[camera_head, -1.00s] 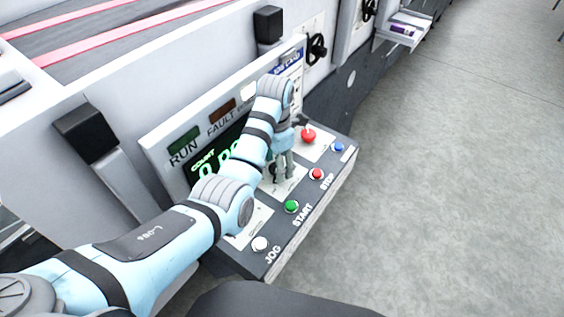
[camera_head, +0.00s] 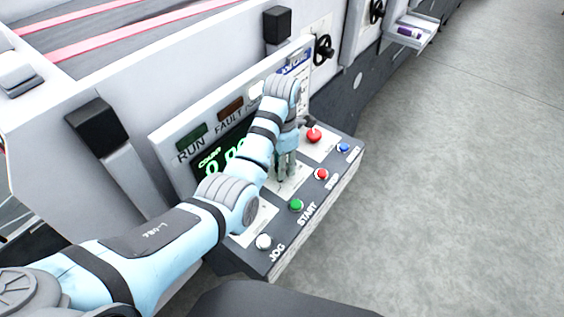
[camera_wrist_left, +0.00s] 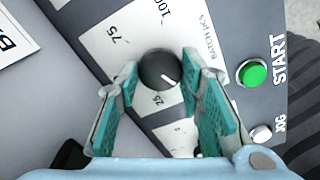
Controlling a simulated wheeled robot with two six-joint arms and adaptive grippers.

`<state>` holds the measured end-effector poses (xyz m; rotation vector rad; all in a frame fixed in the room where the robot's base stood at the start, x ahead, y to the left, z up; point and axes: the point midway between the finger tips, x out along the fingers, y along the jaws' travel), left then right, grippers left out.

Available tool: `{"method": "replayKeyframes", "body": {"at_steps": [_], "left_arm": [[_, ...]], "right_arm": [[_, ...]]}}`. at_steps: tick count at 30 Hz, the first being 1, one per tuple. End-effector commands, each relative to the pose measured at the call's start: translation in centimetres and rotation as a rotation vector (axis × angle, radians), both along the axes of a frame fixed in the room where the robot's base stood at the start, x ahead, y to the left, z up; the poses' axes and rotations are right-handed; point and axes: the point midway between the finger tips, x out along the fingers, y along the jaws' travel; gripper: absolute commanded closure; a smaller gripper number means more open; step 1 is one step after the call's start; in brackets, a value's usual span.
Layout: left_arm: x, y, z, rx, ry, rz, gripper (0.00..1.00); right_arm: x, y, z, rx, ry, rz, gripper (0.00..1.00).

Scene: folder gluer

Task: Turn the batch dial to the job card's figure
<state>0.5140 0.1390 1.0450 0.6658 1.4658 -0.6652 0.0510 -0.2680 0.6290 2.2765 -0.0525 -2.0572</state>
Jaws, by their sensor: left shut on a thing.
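The batch dial (camera_wrist_left: 160,68) is a round black knob with a white pointer line. In the left wrist view the line points to the lower right. Around it a white plate (camera_wrist_left: 103,44) carries the figures 75, 100 and 25 and a BATCH label. My left gripper (camera_wrist_left: 160,74) is shut on the dial, with one teal-padded finger on each side. In the head view the left gripper (camera_head: 287,168) reaches down to the sloped panel and hides the dial. The job card (camera_head: 298,68) has a blue header; my arm hides part of it and its figure is unreadable.
Along the panel's front edge are a white JOG button (camera_head: 263,242), green START button (camera_head: 296,205), red STOP button (camera_head: 321,174) and blue button (camera_head: 343,148). A red button (camera_head: 314,136) sits just right of the gripper. The floor to the right is clear.

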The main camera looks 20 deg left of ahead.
Motion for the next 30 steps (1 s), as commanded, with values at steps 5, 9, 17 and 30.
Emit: {"method": "replayKeyframes", "body": {"at_steps": [5,9,17,30], "left_arm": [[-0.02,-0.08,-0.03,-0.003,0.0,-0.111,0.94],[-0.03,-0.08,-0.04,-0.003,0.0,-0.231,0.94],[-0.04,-0.09,-0.05,-0.002,0.0,-0.478,0.94],[-0.09,-0.11,-0.1,-0.004,0.002,-0.897,0.94]], "right_arm": [[0.0,-0.01,-0.01,0.0,0.0,0.0,1.0],[0.01,-0.01,-0.01,0.0,0.0,0.0,1.0],[0.01,-0.02,-0.01,0.0,0.001,0.0,1.0],[0.02,-0.02,-0.02,0.0,0.0,0.0,1.0]]}}
